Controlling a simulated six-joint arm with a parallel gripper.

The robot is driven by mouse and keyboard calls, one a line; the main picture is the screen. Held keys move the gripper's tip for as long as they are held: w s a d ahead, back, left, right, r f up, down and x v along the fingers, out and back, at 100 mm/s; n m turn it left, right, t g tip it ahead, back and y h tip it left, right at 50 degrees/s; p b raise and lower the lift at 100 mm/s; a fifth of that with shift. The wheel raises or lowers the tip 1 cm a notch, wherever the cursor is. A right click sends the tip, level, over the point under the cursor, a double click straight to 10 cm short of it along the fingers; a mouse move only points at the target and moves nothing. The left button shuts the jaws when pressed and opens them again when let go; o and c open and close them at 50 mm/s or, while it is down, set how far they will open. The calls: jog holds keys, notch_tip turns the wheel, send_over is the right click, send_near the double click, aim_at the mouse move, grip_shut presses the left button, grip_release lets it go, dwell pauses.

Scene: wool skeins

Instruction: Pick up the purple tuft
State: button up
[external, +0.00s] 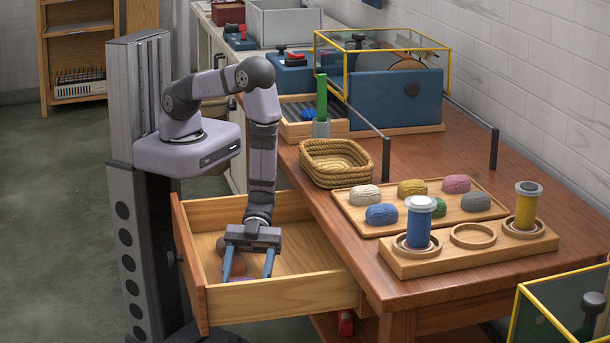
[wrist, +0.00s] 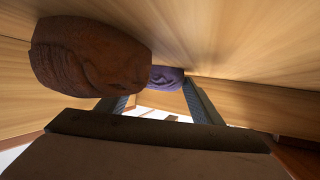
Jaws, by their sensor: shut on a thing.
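My gripper (external: 246,274) reaches down into the open wooden drawer (external: 280,299), with its blue fingers pointing at the drawer floor. In the wrist view the purple tuft (wrist: 166,76) lies between the fingertips, against the right finger; my gripper is shut on it. The left fingertip and the tuft's left end are hidden behind a brown skein (wrist: 88,58), which is large and close to the camera. The brown skein also shows by the fingers in the external view (external: 234,263). I cannot make out the purple tuft there.
On the table (external: 430,297) above stand a woven basket (external: 337,163), a wooden tray (external: 357,222) with several coloured skeins, and a rack (external: 470,259) with a blue spool (external: 418,228) and a yellow spool (external: 525,208).

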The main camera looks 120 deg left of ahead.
aim_at(245, 277)
jog(key=shift+r, duration=0.15)
jog(key=shift+r+p, duration=0.5)
jog(key=shift+r, duration=4.35)
